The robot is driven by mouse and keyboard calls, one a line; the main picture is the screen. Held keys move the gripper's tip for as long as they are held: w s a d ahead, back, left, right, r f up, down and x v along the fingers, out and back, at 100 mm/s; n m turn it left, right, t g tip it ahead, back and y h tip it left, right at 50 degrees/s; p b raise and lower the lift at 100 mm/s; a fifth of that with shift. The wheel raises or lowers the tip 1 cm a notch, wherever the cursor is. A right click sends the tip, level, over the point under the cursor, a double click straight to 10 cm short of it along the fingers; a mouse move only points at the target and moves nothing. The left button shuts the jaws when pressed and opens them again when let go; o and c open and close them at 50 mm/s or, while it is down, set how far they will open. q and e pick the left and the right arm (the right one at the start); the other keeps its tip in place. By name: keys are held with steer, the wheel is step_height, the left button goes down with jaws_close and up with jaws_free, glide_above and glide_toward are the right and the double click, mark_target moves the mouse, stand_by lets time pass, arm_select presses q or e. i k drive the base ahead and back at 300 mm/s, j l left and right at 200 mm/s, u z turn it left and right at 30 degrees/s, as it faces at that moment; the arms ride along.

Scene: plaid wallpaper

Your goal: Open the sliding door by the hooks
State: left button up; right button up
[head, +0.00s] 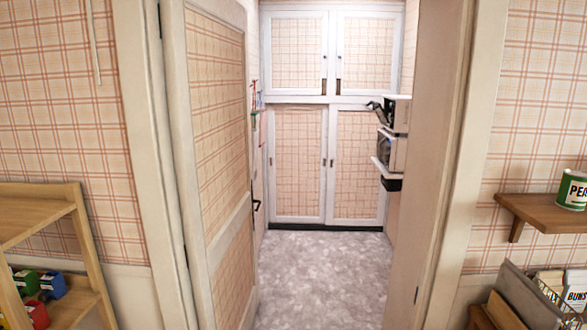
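At the far end of the small room beyond the doorway, a white-framed cupboard has two plaid lower doors side by side. Neither of my grippers is in view.
An open hinged door (215,130) stands along the doorway's left side. Grey floor (320,270) lies clear up to the cupboard. Appliances (392,150) sit on a right-hand shelf inside. Outside, a wooden shelf unit (50,200) stands left and a wall shelf (545,210) is right.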

mark_target(297, 134)
steer(key=i, duration=7.45)
steer(key=l+u, duration=0.2)
steer(key=l, duration=0.25)
steer(key=i, duration=0.05)
